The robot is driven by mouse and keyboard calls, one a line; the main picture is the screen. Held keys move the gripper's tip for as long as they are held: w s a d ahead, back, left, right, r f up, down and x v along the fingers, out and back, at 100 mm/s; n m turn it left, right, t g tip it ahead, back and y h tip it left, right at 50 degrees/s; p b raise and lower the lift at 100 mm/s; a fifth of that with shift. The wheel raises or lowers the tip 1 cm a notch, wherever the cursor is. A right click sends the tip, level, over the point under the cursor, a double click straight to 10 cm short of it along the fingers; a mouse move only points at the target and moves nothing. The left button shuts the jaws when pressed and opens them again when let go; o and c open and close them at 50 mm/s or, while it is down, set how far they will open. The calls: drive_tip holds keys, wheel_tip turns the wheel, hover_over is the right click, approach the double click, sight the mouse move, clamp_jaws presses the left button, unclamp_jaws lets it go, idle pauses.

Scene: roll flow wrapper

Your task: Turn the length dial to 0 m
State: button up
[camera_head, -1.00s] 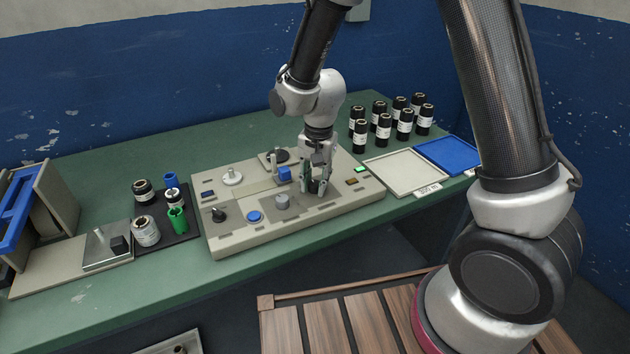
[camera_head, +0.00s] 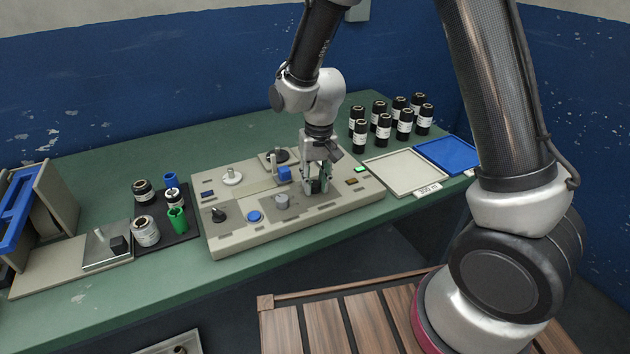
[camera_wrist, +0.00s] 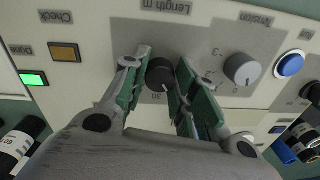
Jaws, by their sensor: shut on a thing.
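The length dial (camera_wrist: 160,75) is a round black knob under the label "Length m" in the wrist view, with a pale pointer mark aimed toward the lower right. A number that looks like 50 is printed just below it. My gripper (camera_wrist: 157,88) has its two green-padded fingers shut on the dial, one on each side. In the head view my gripper (camera_head: 316,187) reaches down onto the right part of the beige control panel (camera_head: 235,240) and mostly hides the dial.
A grey tension knob (camera_wrist: 241,69) and a blue button (camera_wrist: 290,64) sit beside the dial. A lit green lamp (camera_wrist: 33,79) and an amber lamp (camera_wrist: 65,52) are on the other side. Several black canisters (camera_head: 383,130) and a beige tray (camera_head: 400,172) stand right of the panel.

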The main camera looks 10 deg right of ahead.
sight(317, 182)
drive_tip(key=n, duration=0.4)
drive_tip(key=shift+n, duration=0.3)
drive_tip(key=shift+w+n, duration=0.1)
drive_tip(key=shift+n, duration=2.2)
drive_tip(key=o, duration=1.1)
drive_tip(key=shift+c, duration=0.2)
wheel_tip(317, 182, up, 12)
drive_tip(key=shift+w+d, duration=0.25)
